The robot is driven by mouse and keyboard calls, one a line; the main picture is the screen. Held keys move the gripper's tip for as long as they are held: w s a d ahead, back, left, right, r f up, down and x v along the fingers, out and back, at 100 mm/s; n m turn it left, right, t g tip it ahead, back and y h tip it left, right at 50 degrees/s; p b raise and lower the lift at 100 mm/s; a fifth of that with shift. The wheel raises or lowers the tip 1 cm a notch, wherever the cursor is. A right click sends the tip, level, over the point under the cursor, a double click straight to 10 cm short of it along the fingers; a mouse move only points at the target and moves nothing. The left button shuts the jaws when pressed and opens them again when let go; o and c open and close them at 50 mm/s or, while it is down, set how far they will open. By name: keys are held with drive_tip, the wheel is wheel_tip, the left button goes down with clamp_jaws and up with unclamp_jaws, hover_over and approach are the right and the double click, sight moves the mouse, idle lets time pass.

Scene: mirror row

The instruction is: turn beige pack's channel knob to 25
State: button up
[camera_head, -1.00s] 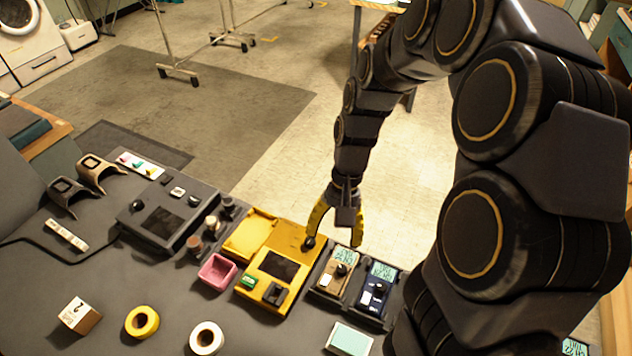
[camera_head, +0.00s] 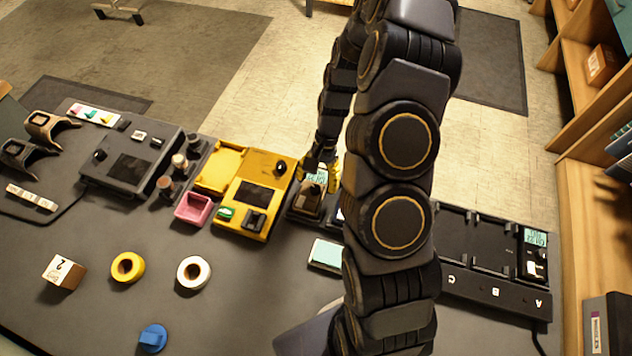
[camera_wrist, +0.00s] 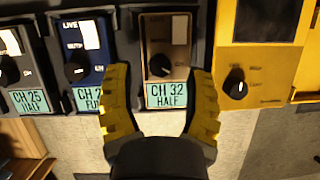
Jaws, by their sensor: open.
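The beige pack (camera_wrist: 167,45) sits in the middle of the wrist view, with a dark round channel knob (camera_wrist: 160,66) and a display (camera_wrist: 167,95) reading CH 32 HALF. In the head view the beige pack (camera_head: 308,201) stands right of the yellow unit. My gripper (camera_wrist: 160,74) is open, its yellow fingers either side of the beige pack's knob end, with nothing held. In the head view my gripper (camera_head: 322,168) is at the pack's far end, partly hidden by my arm. Whether the fingers touch the pack or knob is unclear.
The blue pack (camera_wrist: 82,48) is close beside the left finger; its display is partly covered. Another pack (camera_wrist: 12,50) reads CH 25 HALF. The yellow unit (camera_head: 252,194) has a knob near the right finger. A dark dock (camera_head: 478,290) lies right of my arm.

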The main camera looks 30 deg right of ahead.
drive_tip(key=shift+s+a+f, duration=0.15)
drive_tip(key=shift+a+f, duration=0.1)
drive_tip(key=shift+f, duration=0.4)
clamp_jaws()
drive_tip(key=shift+n, duration=0.4)
drive_tip(key=n, duration=0.2)
drive_tip(key=n+g+h, duration=0.1)
drive_tip(key=n, duration=0.1)
drive_tip(key=shift+a+n+h, duration=0.1)
drive_tip(key=shift+n+h, duration=0.2)
drive_tip(key=shift+n, duration=0.1)
drive_tip(key=n+h, duration=0.1)
drive_tip(key=n, duration=0.1)
drive_tip(key=n+h, duration=0.1)
drive_tip(key=n, duration=0.2)
drive_tip(key=shift+g, duration=0.4)
drive_tip(key=shift+n, duration=0.4)
